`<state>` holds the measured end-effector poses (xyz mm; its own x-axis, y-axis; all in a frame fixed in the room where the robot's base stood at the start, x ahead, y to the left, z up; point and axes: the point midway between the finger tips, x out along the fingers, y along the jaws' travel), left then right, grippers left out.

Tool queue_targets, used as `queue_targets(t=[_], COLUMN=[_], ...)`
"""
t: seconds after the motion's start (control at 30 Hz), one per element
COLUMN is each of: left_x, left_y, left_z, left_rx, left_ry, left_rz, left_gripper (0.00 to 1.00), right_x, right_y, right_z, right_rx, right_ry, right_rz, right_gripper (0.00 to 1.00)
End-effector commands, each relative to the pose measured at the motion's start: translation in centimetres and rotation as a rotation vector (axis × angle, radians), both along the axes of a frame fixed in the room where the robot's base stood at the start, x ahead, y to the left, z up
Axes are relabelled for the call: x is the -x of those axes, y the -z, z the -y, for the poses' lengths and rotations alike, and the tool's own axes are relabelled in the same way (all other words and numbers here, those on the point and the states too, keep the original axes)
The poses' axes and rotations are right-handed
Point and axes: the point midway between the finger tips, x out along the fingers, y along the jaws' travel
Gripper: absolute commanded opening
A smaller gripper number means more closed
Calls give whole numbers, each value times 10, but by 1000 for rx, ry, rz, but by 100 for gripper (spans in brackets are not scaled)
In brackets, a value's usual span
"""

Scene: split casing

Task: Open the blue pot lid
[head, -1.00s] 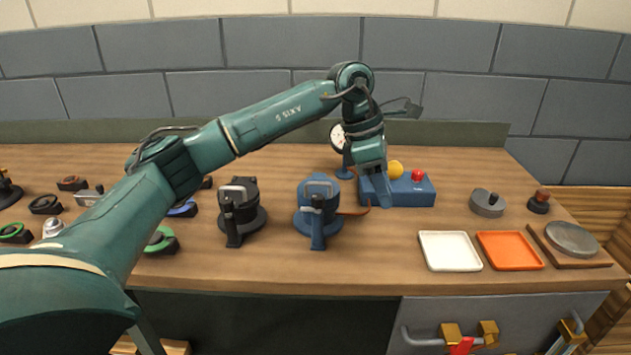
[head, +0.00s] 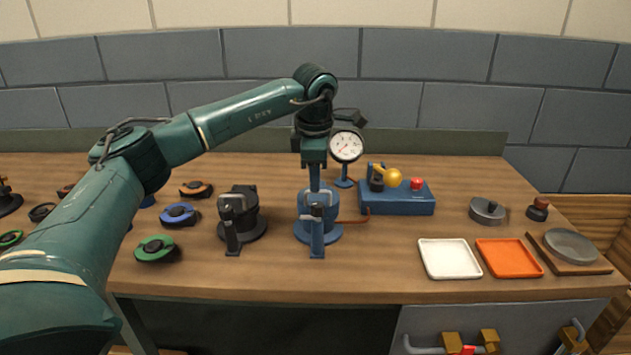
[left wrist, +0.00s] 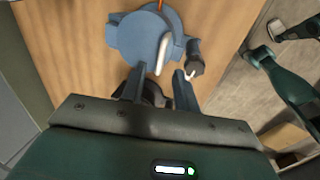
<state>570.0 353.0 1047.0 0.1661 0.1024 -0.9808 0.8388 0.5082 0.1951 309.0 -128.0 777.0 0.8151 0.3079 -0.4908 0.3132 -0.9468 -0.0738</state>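The blue pot (head: 318,230) stands on the wooden bench in the middle of the head view, with its lid on and a pale handle bar on top. In the left wrist view the blue lid (left wrist: 135,40) and its pale handle (left wrist: 163,52) lie just beyond my fingertips. My left gripper (head: 314,186) is directly above the pot, pointing down. The left wrist view shows its two fingers (left wrist: 158,74) apart, with the handle's near end in line with the gap. I cannot tell whether they touch it. A dark clamp (left wrist: 196,64) sits beside the lid. My right gripper is not seen.
A dark pot (head: 240,220) stands close left of the blue one. A gauge (head: 346,147) and a blue box (head: 405,203) stand to the right, behind. White (head: 450,258) and orange (head: 510,257) trays lie front right. Green (head: 154,249) and blue (head: 179,214) round parts lie left.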

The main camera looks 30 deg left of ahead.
Motion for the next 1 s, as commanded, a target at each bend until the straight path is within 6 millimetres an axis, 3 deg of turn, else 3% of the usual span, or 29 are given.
queue_targets(t=[0.2,0.53,0.9,1.0], left_x=[-4,-5,-4,-4], left_y=[22,25,25,25], left_z=[-2,-2,-2,-2], left_rx=[1,1,2,2], left_ry=[-1,0,0,0], left_rz=[1,1,1,1], left_gripper=[31,31,1,0], right_x=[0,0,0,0], right_y=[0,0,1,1], right_z=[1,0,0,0], right_rx=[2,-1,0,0], right_ry=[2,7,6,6], right_rz=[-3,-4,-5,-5], right_gripper=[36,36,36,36])
